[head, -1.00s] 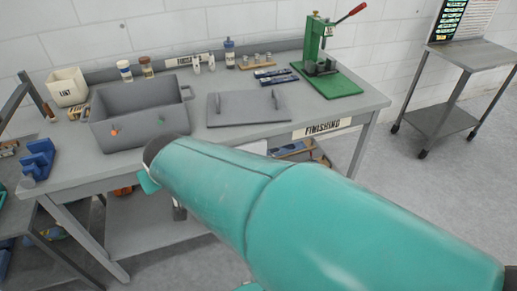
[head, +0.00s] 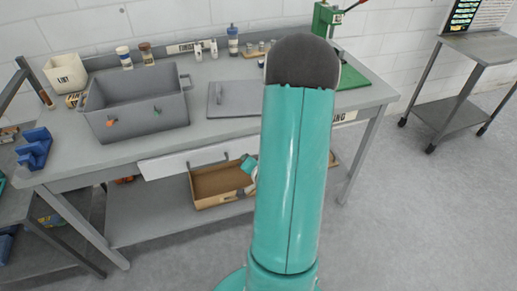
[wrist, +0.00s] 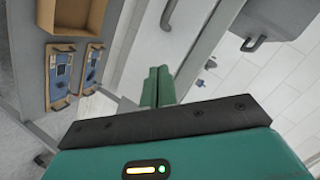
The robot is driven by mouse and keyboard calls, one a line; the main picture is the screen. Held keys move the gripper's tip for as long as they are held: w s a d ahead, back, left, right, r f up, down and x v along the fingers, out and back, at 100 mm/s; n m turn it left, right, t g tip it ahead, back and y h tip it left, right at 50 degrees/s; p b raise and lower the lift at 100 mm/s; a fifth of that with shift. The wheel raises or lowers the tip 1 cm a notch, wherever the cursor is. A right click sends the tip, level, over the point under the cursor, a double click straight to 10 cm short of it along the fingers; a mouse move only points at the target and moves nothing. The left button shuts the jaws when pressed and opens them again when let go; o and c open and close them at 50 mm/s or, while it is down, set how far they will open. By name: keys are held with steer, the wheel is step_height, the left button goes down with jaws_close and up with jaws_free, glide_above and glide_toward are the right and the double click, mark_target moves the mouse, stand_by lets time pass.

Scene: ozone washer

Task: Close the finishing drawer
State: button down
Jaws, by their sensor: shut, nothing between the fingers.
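A pale drawer front (head: 165,167) with a grey handle shows under the front edge of the grey workbench in the head view. My arm hides its right end. How far the drawer stands out from the bench is hard to tell. In the wrist view the pale drawer front (wrist: 140,50) lies beside the bench edge, with a dark handle (wrist: 170,14) at the top. My gripper (wrist: 158,72) is shut and empty, with its green fingertips in front of the pale panel, below the handle in the picture. In the head view only a small teal part of it shows beside my arm.
A grey bin (head: 135,108) and a flat grey lid (head: 232,106) are on the workbench (head: 95,152). A cardboard box (head: 215,187) is below the drawer; it also shows in the wrist view (wrist: 72,14). The floor at right is open, with a side table (head: 470,50) beyond.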

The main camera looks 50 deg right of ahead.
steer(key=s+d+f+m+t+h, duration=0.2)
steer(key=s+f+m+h, duration=0.2)
steer(key=s+m, duration=0.5)
glide_toward(258, 145)
steer(key=shift+t, duration=0.3)
steer(key=x, duration=0.7)
steer(key=shift+s+d+f, duration=0.1)
steer(key=shift+f, duration=0.2)
steer(key=x, duration=0.4)
steer(key=shift+w+d, duration=0.2)
steer(key=shift+w, duration=0.05)
steer(key=shift+w+d+r, duration=0.1)
steer(key=shift+w+r, duration=0.05)
steer(key=shift+r, duration=0.1)
steer(key=shift+f, duration=0.1)
